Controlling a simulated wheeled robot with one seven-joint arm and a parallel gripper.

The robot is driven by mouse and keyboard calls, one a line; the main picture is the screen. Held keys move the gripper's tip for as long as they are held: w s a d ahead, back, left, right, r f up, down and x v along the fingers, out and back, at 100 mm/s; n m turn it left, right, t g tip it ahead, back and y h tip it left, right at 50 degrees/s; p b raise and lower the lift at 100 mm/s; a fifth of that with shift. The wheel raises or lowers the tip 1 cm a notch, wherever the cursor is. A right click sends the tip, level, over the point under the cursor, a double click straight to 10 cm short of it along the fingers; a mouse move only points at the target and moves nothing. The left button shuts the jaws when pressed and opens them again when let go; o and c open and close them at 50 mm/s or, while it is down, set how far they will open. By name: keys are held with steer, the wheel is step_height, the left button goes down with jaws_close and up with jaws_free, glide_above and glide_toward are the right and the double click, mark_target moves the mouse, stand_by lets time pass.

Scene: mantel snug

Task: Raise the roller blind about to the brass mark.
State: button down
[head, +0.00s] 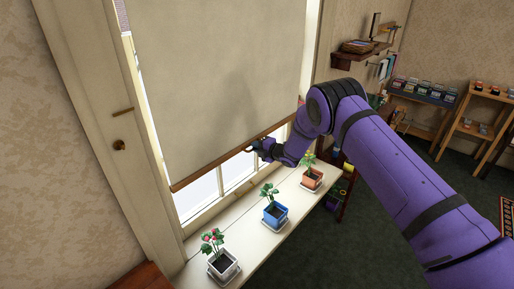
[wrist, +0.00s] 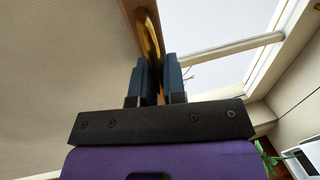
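The cream roller blind (head: 215,80) hangs low over the window, its wooden bottom bar (head: 210,170) a little above the sill. A brass mark (head: 122,112) is on the left window frame, well above the bar's left end. My gripper (head: 256,147) is at the bar, right of its middle. In the wrist view, my gripper's dark fingers (wrist: 156,75) are close together on either side of a thin yellow brass-coloured pull (wrist: 150,35) at the wooden bar (wrist: 128,14). They look shut on it; the contact is partly hidden.
A brass knob (head: 119,145) is below the mark. On the sill (head: 243,211) stand a white pot (head: 223,265), a blue pot (head: 275,213) and an orange pot (head: 312,178) with plants, below the bar and my arm. Shelves (head: 425,98) stand at right.

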step_height(320, 180, up, 34)
steer(key=shift+f, duration=0.1)
stand_by(0.4)
steer(key=c, duration=1.2)
jaws_free()
steer(key=v, duration=1)
steer(key=shift+s+d, duration=0.25)
steer(key=shift+d, duration=0.1)
